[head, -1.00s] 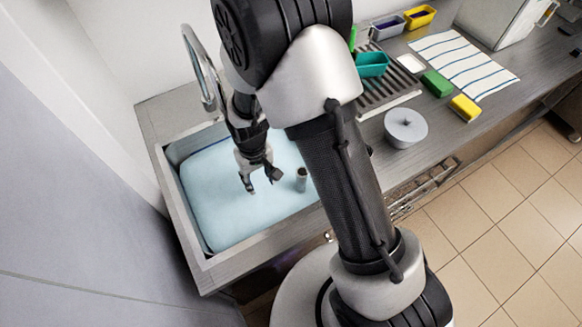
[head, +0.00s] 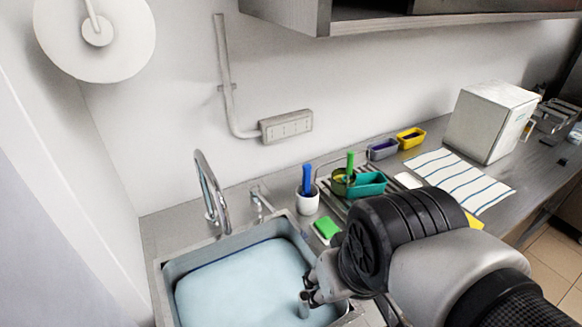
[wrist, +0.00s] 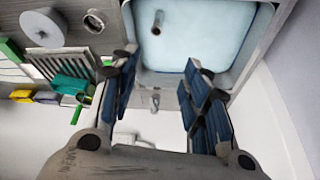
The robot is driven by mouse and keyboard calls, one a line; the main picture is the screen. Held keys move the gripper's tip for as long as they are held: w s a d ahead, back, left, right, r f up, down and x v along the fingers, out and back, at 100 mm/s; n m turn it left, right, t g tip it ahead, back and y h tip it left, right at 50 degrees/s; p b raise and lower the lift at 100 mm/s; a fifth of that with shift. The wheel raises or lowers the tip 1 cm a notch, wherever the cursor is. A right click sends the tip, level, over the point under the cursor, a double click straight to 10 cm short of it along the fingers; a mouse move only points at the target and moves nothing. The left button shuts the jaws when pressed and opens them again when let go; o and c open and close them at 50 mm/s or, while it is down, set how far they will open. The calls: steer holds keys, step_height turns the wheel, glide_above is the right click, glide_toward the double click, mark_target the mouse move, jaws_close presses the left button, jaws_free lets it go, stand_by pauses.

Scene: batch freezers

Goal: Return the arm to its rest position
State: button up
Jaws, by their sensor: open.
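My arm (head: 440,265) reaches in from the lower right of the head view. My gripper (head: 312,285) shows small and partly covered over the sink's right side. In the wrist view my gripper (wrist: 160,64) is open, its two blue-padded fingers wide apart with nothing between them. A small grey cylinder (head: 304,305) stands in the pale blue water of the sink (head: 165,290). It also shows in the wrist view (wrist: 157,22), beyond the fingertips and apart from them.
A curved tap (head: 207,190) rises behind the sink. A white cup (head: 307,200) with a blue-handled tool, a green sponge (head: 327,229), a teal tub (head: 368,185) and a striped cloth (head: 460,180) lie along the counter. A cabinet (head: 330,15) hangs above.

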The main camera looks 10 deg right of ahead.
steer(key=shift+s+d+r, duration=0.2)
steer(key=shift+s, duration=0.4)
steer(key=shift+s+d+r, duration=0.15)
steer(key=shift+s, duration=0.45)
steer(key=shift+f+b, duration=0.5)
